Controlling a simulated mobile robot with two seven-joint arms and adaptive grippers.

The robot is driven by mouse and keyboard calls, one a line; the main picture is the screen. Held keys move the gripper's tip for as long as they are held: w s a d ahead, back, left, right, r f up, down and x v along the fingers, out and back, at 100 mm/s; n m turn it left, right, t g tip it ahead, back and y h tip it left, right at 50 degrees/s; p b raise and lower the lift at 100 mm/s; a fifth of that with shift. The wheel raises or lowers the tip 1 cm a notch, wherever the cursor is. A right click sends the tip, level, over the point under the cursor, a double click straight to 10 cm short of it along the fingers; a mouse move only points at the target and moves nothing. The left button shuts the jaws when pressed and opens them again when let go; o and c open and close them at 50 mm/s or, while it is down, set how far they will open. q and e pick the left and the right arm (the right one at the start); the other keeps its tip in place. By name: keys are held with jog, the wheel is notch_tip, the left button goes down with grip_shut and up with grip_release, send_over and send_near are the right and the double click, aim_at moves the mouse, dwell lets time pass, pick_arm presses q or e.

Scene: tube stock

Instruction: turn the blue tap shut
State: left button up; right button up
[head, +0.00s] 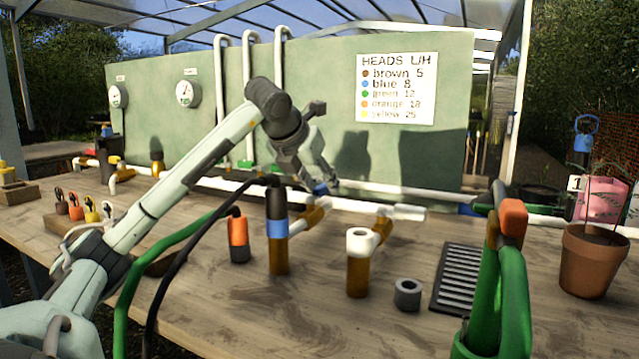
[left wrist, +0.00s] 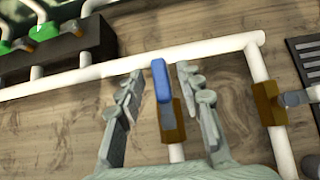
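The blue tap (left wrist: 161,82) has a blue lever on a brown valve body, on a short white branch pipe off the long white pipe. In the left wrist view the lever lies roughly in line with that branch. My left gripper (left wrist: 158,95) is open, with one finger on each side of the lever and gaps visible at both sides. In the head view my left gripper (head: 314,165) is over the pipework at the back of the bench, and a small blue part of the tap (head: 321,189) shows below it. My right gripper is not in view.
Another brown-bodied valve (left wrist: 268,103) sits right of the blue tap. A black block with green taps (left wrist: 60,50) is at left. A capped orange-grey fitting (head: 239,240), a blue-banded fitting (head: 277,230) and a grey ring (head: 407,294) stand in front. A terracotta pot (head: 592,262) is at right.

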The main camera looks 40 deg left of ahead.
pick_arm(q)
grip_shut()
dwell(0.5)
